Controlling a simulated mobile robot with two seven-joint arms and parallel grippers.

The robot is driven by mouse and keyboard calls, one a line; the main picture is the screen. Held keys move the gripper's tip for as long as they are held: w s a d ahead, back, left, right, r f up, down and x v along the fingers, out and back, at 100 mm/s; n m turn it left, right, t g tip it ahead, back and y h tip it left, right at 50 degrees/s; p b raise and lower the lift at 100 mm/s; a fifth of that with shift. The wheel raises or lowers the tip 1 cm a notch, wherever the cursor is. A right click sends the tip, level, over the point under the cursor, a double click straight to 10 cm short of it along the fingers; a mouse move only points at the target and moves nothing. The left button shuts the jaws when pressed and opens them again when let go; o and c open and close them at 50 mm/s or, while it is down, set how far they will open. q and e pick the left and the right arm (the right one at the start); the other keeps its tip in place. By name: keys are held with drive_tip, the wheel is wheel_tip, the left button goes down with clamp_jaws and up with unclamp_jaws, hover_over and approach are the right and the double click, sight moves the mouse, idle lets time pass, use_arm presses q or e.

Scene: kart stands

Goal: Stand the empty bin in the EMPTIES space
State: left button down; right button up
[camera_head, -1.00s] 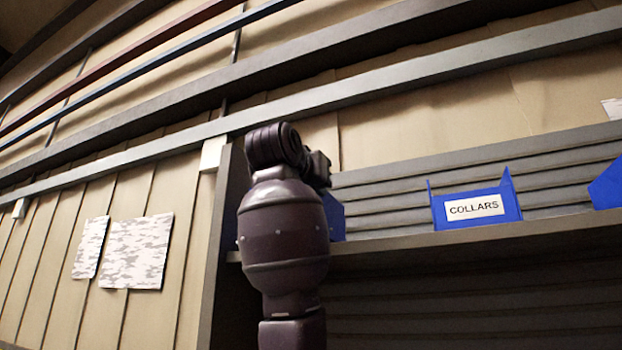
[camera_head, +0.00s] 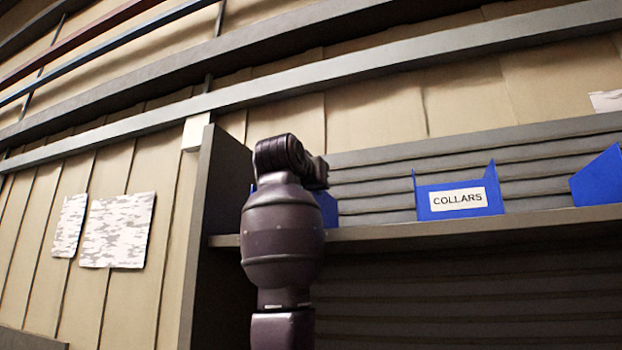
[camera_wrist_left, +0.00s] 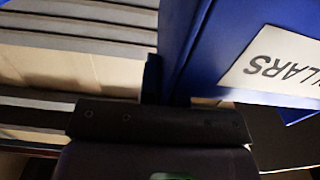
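My left arm rises in the middle of the head view, and its wrist (camera_head: 290,160) bends away from me, hiding the gripper. In the left wrist view my left gripper (camera_wrist_left: 165,85) has a dark finger against the wall of a blue bin (camera_wrist_left: 198,40), and it appears shut on that wall. The bin fills the right of that view, its white label (camera_wrist_left: 275,65) upside down and reading "...LLARS". In the head view a blue bin (camera_head: 328,207) shows partly behind my arm. The bin's inside is hidden. No EMPTIES marking is readable. My right gripper is not in view.
A grey shelf (camera_head: 390,232) runs across the right of the head view. A blue bin labelled COLLARS (camera_head: 465,197) stands on it, with another blue bin (camera_head: 600,178) at the right edge. A dark upright (camera_head: 215,220) closes the shelf's left end. Patterned sheets (camera_head: 117,230) hang on the wall.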

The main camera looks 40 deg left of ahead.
use_arm(q)
drive_tip(key=shift+f, duration=0.4)
drive_tip(key=c, duration=1.8)
unclamp_jaws()
drive_tip(key=o, duration=0.6)
drive_tip(key=shift+s, duration=0.1)
drive_tip(key=shift+c, duration=0.2)
drive_tip(key=b+v, duration=0.3)
drive_tip(key=v, duration=0.7)
drive_tip(key=shift+s, duration=0.35)
drive_tip(key=shift+d, duration=0.15)
